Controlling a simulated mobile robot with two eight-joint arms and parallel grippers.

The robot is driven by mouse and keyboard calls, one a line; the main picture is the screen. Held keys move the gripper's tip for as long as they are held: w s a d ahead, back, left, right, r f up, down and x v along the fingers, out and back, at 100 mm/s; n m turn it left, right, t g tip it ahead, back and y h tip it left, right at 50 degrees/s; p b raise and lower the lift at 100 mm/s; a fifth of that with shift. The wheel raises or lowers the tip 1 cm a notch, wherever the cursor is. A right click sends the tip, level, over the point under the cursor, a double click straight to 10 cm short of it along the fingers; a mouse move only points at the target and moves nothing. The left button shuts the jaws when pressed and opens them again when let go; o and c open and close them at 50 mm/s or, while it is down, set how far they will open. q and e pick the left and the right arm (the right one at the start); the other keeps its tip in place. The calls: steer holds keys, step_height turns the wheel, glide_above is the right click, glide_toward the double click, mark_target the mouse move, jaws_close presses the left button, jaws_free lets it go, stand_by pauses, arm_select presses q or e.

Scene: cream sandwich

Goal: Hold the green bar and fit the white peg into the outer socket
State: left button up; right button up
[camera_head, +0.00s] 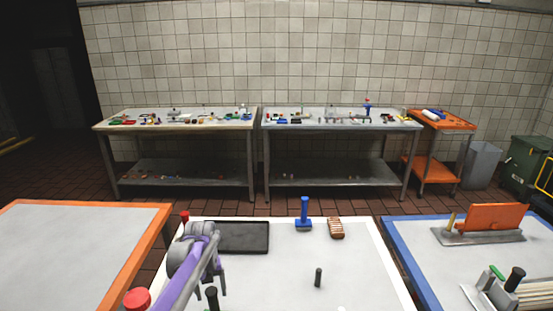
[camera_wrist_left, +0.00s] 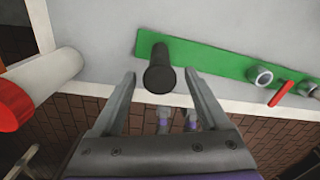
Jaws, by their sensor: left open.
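The green bar (camera_wrist_left: 218,62) lies on the pale table top in the left wrist view, with a black upright post (camera_wrist_left: 159,72) near its left end. A grey ring-like socket (camera_wrist_left: 262,75) sits farther right on it, with another near the right edge. A white peg (camera_wrist_left: 45,84) with a red end is at the left of that view, apart from my fingers. My left gripper (camera_wrist_left: 161,78) is open, its fingertips on either side of the black post in the picture; contact cannot be told. It also shows in the head view (camera_head: 219,290). My right gripper is out of view.
On the near table stand a black tray (camera_head: 243,237), a blue post (camera_head: 304,213), a brown ridged block (camera_head: 336,228) and a small dark peg (camera_head: 318,277). A red piece (camera_wrist_left: 281,93) lies beside the socket. Other tables flank it, with a gap behind.

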arm_select(q)
step_height(320, 180, up, 2)
steer(key=shift+r+p, duration=0.25)
steer(key=shift+p, duration=0.1)
steer(key=o, duration=0.4)
steer(key=shift+c, duration=0.2)
step_height(320, 180, up, 11)
steer(key=s+r+n+t, duration=0.2)
steer(key=s+n, duration=0.5)
steer(key=n, duration=0.1)
steer(key=s+d+f+n+t, duration=0.1)
steer(key=s+f+n, duration=0.4)
steer(key=s+n, duration=0.6)
steer(key=s+f+n+t, duration=0.2)
steer(key=s+f+n, duration=0.3)
steer(key=s+n, duration=0.6)
steer(key=n, duration=0.3)
steer(key=shift+s+d+f+t, duration=0.4)
